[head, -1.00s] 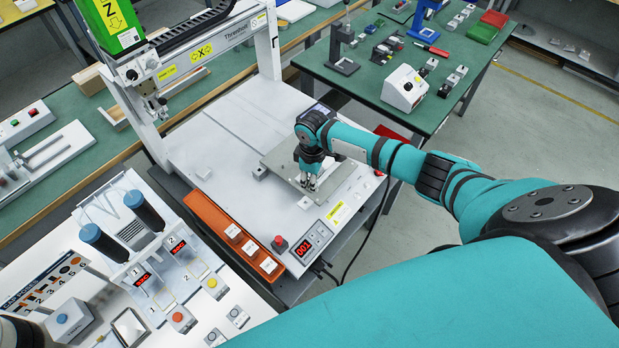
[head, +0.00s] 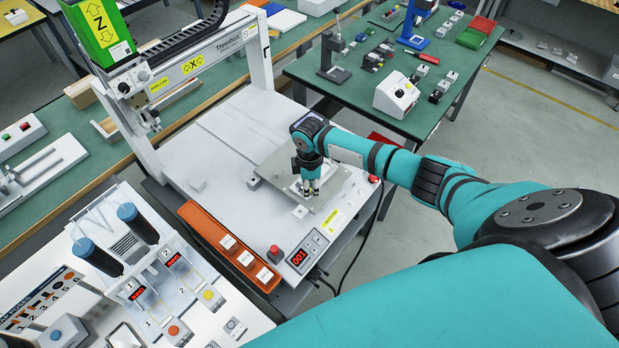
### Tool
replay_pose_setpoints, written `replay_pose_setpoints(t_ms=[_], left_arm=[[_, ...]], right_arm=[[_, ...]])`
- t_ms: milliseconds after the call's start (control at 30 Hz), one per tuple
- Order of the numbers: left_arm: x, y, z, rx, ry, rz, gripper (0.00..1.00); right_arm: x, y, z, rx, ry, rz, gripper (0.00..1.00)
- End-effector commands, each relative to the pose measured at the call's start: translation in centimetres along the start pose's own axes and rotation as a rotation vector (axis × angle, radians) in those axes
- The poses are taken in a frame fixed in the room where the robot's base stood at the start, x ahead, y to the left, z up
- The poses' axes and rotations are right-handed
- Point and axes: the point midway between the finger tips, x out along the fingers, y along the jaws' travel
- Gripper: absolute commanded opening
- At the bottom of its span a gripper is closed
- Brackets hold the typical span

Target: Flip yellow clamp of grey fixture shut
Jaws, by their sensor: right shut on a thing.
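The grey fixture (head: 268,172) is a flat metal plate on the white bed of the gantry machine. My right gripper (head: 311,191) points straight down over the right part of the plate, with its fingertips close to the surface. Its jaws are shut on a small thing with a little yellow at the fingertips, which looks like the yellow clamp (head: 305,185). The fingers hide most of the clamp, and its tilt cannot be told. My left gripper is not in view.
The gantry (head: 258,55) with a green Z unit (head: 100,25) stands behind the bed. An orange tray (head: 228,245) and a control panel with a red button (head: 274,251) line the front. A screw-feeder console (head: 190,290) is at lower left. A green table (head: 335,95) stands behind right.

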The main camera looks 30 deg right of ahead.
Motion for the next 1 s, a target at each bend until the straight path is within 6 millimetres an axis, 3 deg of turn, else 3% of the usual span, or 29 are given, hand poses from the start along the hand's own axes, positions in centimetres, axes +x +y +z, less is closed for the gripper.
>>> replay_pose_setpoints(t_ms=[233,267,433,767,1000], left_arm=[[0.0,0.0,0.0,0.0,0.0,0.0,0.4],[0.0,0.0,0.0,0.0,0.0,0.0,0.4],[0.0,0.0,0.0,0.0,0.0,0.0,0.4],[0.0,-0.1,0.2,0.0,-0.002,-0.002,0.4],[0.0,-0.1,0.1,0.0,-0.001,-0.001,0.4]], right_arm=[[-0.1,0.1,-0.1,0.0,0.001,0.002,0.0],[-0.1,0.1,-0.1,0.0,0.001,0.002,0.17],[-0.1,0.1,0.0,0.001,0.001,0.002,0.4],[-0.4,0.1,0.0,0.001,0.001,0.002,0.4],[-4.3,0.2,0.0,0.0,0.001,0.006,0.4]])
